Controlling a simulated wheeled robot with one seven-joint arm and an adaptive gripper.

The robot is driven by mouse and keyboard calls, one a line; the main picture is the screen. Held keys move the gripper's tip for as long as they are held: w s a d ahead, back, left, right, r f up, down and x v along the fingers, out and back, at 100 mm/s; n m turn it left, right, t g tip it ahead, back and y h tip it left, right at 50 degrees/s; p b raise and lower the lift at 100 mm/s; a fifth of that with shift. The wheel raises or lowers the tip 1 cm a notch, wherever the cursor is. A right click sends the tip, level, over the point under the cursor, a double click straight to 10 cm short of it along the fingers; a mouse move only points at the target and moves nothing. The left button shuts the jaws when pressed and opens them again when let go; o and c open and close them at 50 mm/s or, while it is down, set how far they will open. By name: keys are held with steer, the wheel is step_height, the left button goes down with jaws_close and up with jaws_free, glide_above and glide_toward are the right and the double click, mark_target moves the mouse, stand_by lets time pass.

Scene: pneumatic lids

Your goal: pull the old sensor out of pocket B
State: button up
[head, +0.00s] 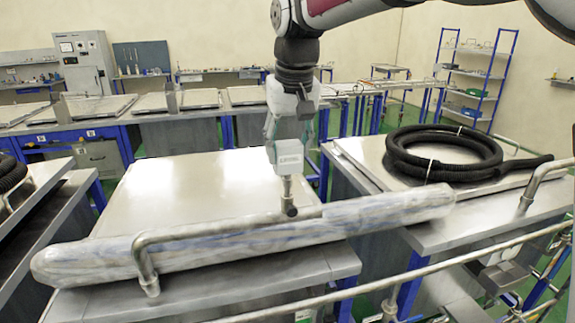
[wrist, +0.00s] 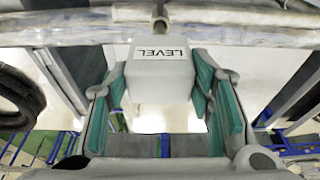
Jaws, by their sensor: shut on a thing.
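My gripper (head: 290,130) points down in the middle of the head view, with its fingers closed around a pale grey block, the sensor (head: 288,152). A metal stem hangs below the block and ends in a dark tip, in front of the bent pipe handle. I cannot tell whether the tip touches the handle. In the wrist view the sensor (wrist: 160,78) sits between the teal finger pads and reads LEVEL. I cannot make out a pocket marked B in either view.
A long plastic-wrapped roll (head: 240,240) lies across the near bench, by the bent handle (head: 220,230) of the metal lid (head: 190,190). A coiled black hose (head: 440,155) lies on the right lid. A blue shelf rack (head: 475,75) stands at the back right.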

steer(key=shift+r, duration=0.4)
steer(key=shift+r+p, duration=0.4)
steer(key=shift+r, duration=0.65)
steer(key=shift+w+p+v, duration=0.25)
steer(key=shift+p+v, duration=0.15)
steer(key=shift+v, duration=0.7)
